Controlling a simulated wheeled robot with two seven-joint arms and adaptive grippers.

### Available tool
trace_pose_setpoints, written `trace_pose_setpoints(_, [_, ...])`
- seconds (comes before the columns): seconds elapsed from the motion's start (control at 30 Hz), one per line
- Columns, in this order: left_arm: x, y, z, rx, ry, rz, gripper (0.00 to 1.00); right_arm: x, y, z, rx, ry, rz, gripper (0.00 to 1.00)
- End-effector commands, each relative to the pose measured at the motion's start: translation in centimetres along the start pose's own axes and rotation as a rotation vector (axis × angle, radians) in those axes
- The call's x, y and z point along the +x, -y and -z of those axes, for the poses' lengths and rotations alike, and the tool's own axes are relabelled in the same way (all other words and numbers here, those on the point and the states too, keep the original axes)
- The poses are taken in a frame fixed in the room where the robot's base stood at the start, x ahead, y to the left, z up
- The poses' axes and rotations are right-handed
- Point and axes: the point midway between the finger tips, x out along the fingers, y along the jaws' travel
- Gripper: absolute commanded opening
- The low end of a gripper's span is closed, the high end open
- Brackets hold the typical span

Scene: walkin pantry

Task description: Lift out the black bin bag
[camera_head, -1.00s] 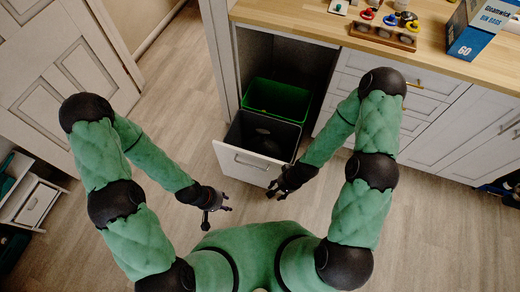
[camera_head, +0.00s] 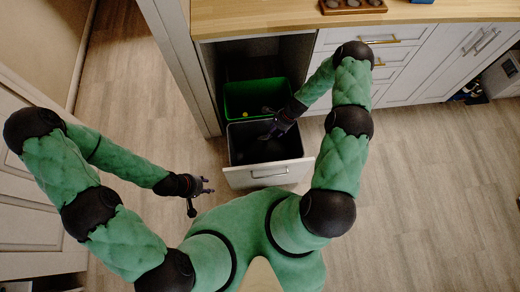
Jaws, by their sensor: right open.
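The black bin bag (camera_head: 262,150) shows as a dark mass inside the front bin (camera_head: 235,130) of the pulled-out drawer (camera_head: 268,174). Its outline is hard to make out in the dark. My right gripper (camera_head: 268,134) is over the front bin's opening, pointing down and left, with its fingers apart. I cannot tell whether the fingers touch the bag. My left gripper (camera_head: 207,187) is out over the floor, left of the drawer front, and looks open and empty.
A green bin (camera_head: 240,100) stands behind the front bin in the cabinet. The wooden counter (camera_head: 260,20) lies above, with a wooden tray (camera_head: 353,5) on it. A cabinet side panel (camera_head: 187,70) is at the left. The floor either side is clear.

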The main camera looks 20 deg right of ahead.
Motion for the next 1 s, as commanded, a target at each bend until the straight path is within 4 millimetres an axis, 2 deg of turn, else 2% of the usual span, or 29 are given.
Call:
trace_pose_setpoints(0.03, [0.5,0.2,-0.1,0.0,0.002,0.0,0.4,1.2,-0.2,0.0,-0.002,0.001,-0.004,0.53])
trace_pose_setpoints(0.2, [1.3,0.5,0.0,0.0,0.002,0.0,0.4,3.7,-0.1,0.0,-0.003,0.001,-0.003,0.53])
trace_pose_setpoints(0.47, [1.9,0.7,0.1,0.0,0.0,0.0,0.4,5.3,0.1,-0.1,-0.004,0.0,-0.002,0.53])
trace_pose_setpoints(0.7, [3.6,1.3,0.1,0.0,0.0,0.0,0.4,8.7,0.7,-0.3,-0.006,0.0,-0.003,0.53])
trace_pose_setpoints(0.83, [3.9,1.4,0.1,0.0,0.0,0.0,0.4,9.8,0.7,-0.3,-0.005,0.0,-0.001,0.53])
trace_pose_setpoints(1.0, [3.9,1.4,0.1,0.0,0.0,0.0,0.4,9.9,0.8,-0.3,-0.005,-0.001,0.0,0.53])
